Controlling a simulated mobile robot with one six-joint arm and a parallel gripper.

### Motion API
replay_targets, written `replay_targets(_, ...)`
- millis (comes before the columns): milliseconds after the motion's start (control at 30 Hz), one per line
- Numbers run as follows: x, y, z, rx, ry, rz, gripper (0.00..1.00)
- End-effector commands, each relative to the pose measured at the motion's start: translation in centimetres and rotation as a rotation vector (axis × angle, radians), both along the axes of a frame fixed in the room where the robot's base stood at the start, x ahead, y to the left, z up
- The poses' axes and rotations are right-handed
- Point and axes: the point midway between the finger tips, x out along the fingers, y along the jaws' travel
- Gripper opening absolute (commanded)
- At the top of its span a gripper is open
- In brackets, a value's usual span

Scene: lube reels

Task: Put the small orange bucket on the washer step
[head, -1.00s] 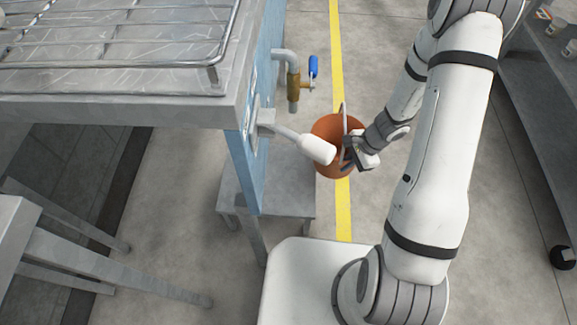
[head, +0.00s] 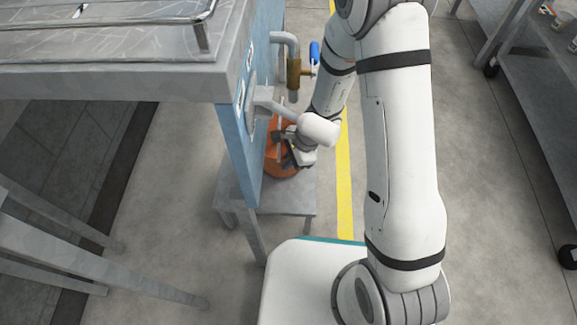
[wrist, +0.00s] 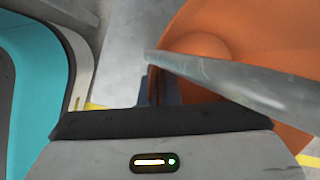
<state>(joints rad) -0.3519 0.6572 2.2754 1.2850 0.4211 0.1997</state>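The small orange bucket (head: 273,165) is over the grey washer step (head: 290,203) beside the blue panel. I cannot tell whether its base touches the step.
A metal worktop (head: 130,80) overhangs at the left. A grey shelf (head: 530,110) stands at the right. Floor between is open.

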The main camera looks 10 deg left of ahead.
Motion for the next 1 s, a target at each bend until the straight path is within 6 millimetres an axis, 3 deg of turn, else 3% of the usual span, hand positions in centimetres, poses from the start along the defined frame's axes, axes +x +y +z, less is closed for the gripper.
replay_targets(33,0.0,0.0,-1.3,-0.001,0.002,-0.001,0.0)
replay_targets(133,0.0,0.0,-2.5,0.0,0.0,-0.001,0.0)
replay_targets(533,0.1,-0.1,-2.9,-0.001,-0.001,-0.001,0.0)
replay_targets(800,0.1,-0.2,-2.7,-0.001,0.0,-0.002,0.23)
replay_targets(1000,0.1,-0.2,-2.7,-0.001,0.0,-0.002,0.24)
